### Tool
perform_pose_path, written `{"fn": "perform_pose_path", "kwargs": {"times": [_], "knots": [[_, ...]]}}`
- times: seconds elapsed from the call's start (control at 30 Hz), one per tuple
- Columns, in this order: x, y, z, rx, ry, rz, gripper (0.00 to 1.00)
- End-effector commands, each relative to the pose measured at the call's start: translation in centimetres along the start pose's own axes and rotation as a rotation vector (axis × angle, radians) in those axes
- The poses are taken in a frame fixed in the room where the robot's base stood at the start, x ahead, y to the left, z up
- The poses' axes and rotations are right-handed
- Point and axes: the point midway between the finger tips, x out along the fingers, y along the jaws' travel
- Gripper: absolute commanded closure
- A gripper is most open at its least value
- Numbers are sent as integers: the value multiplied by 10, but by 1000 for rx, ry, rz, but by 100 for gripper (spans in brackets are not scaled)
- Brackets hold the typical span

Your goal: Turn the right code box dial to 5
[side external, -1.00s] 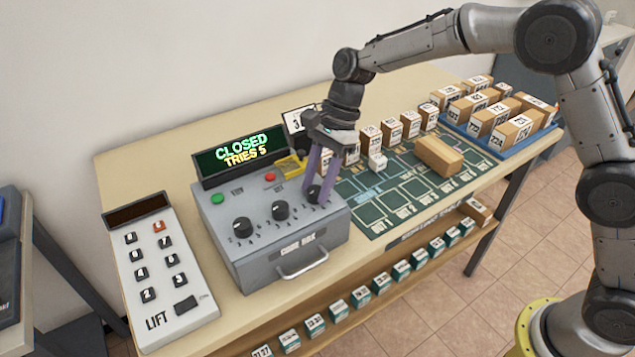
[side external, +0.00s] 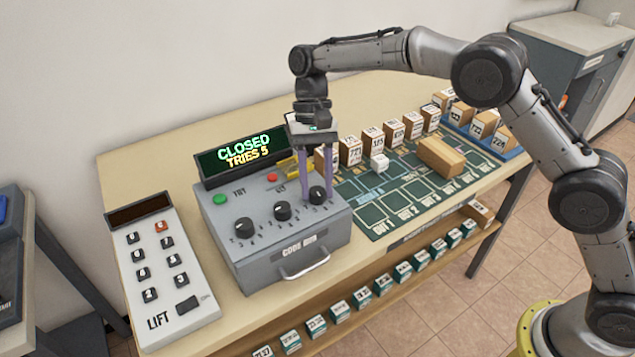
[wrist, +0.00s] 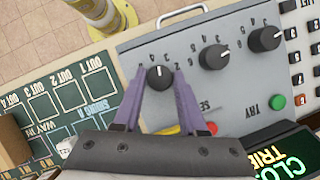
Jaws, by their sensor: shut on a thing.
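The grey code box (side external: 262,245) stands on the table with three black dials in a row. Its display (side external: 243,157) reads "CLOSED TRIES 5". The right dial (side external: 317,195) is between the purple fingers of my gripper (side external: 316,196), which points down and is shut on it. In the wrist view the right dial (wrist: 159,77) sits between the two fingertips (wrist: 160,82), its white mark pointing toward the top of that picture. The middle dial (side external: 282,210) and left dial (side external: 244,227) are free. I cannot tell the exact number the right dial's mark points at.
A green button (side external: 219,199), a red button (side external: 271,177) and a yellow part (side external: 290,166) sit behind the dials. A LIFT keypad (side external: 160,265) stands left. A green sorting mat (side external: 395,200) with a carton (side external: 440,157) lies right, with small boxes behind.

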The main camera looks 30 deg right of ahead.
Motion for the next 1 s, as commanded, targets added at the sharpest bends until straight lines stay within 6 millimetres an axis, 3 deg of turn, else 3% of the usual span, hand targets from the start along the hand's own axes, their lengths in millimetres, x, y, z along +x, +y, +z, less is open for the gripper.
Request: {"fn": "perform_pose_path", "kwargs": {"times": [0.6,1.0], "knots": [[-1,-4,1,-537,4,223,100],[-1,-5,2,-796,5,330,100]]}}
